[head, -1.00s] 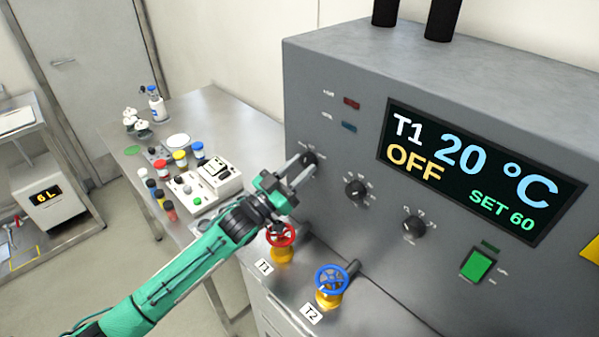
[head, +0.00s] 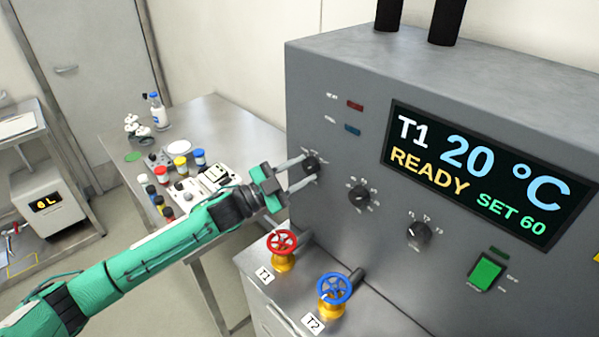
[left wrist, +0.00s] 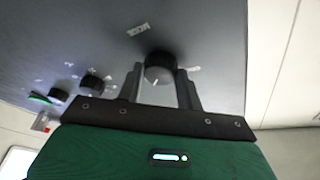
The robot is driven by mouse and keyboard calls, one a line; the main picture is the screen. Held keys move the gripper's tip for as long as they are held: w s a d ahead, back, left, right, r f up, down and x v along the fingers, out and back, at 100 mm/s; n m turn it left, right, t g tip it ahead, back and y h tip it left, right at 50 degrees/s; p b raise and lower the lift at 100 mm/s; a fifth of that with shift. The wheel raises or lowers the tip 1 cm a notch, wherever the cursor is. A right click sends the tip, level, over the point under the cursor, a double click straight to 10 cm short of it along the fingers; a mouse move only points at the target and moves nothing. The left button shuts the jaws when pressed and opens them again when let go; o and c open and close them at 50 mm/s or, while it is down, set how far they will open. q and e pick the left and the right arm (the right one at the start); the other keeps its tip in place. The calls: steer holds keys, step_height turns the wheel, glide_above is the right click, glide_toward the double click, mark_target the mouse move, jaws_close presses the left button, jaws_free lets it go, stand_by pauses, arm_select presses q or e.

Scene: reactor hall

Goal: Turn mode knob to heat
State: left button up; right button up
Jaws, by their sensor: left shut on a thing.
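The mode knob (head: 311,165) is the leftmost black knob on the front of the grey control cabinet. It also shows in the left wrist view (left wrist: 158,67), with a white pointer line on its face. My left gripper (head: 304,172) is shut on this knob, one finger on each side, and in the left wrist view the fingers (left wrist: 160,82) flank it. The labels around the knob are too small to read. The display (head: 475,170) reads T1, 20 °C, READY, SET 60. My right gripper is not in view.
Two more black knobs (head: 359,195) (head: 418,233) and a green switch (head: 486,272) sit to the right on the panel. A red valve wheel (head: 283,243) and a blue valve wheel (head: 334,288) stand below. A side table (head: 245,135) holds bottles and jars.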

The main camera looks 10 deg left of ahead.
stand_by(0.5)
arm_select(q)
steer(key=o, duration=1)
steer(key=shift+s+a+f+b, duration=0.25)
steer(key=shift+s+a+b, duration=0.05)
steer(key=shift+a, duration=0.05)
steer(key=b+v, duration=0.5)
steer(key=v, duration=0.7)
steer(key=shift+s+a+r, duration=0.1)
steer(key=shift+s+a, duration=0.1)
steer(key=shift+a, duration=0.2)
